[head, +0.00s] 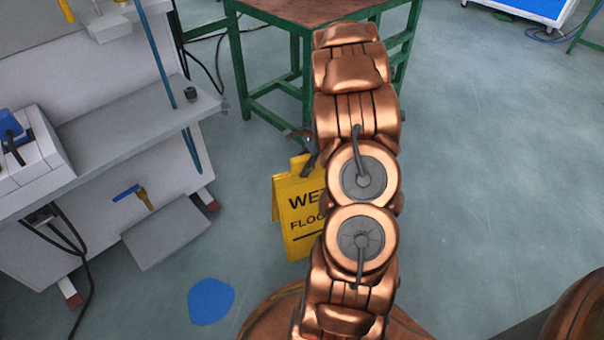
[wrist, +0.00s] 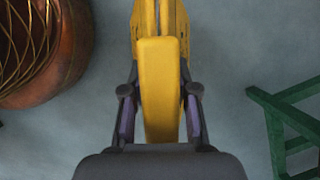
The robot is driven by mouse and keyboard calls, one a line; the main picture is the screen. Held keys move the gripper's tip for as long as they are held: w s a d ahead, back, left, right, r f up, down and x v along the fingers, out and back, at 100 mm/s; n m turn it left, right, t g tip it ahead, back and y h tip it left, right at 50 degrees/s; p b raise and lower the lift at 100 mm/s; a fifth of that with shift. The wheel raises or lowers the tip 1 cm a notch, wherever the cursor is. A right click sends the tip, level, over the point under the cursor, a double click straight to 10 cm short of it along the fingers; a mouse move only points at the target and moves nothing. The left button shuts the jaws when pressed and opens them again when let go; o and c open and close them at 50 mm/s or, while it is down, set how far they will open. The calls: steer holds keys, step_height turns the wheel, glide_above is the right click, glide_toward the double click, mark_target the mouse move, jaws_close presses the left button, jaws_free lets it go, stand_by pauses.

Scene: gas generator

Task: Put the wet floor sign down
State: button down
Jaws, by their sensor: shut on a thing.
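The yellow wet floor sign (head: 298,213) is in the middle of the head view, partly hidden behind my copper arm. Black lettering shows on its face. My gripper (head: 308,158) is at the top of the sign, mostly hidden by the arm. In the wrist view, my gripper (wrist: 160,115) has a finger on each side of the sign's top edge (wrist: 160,75) and is shut on it. The sign hangs or stands upright below the gripper; I cannot tell whether its feet touch the floor. A blue patch (head: 211,301) lies on the floor left of the sign.
A green-framed table (head: 247,70) with a brown top stands behind the sign; its legs also show in the wrist view (wrist: 290,120). A grey workbench (head: 110,150) with a lower panel stands at the left. The floor (head: 480,180) at the right is clear.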

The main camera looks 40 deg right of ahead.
step_height(320, 180, down, 3)
steer(key=b, duration=0.3)
steer(key=shift+f, duration=0.15)
steer(key=c, duration=0.9)
jaws_free()
steer(key=shift+a, duration=0.1)
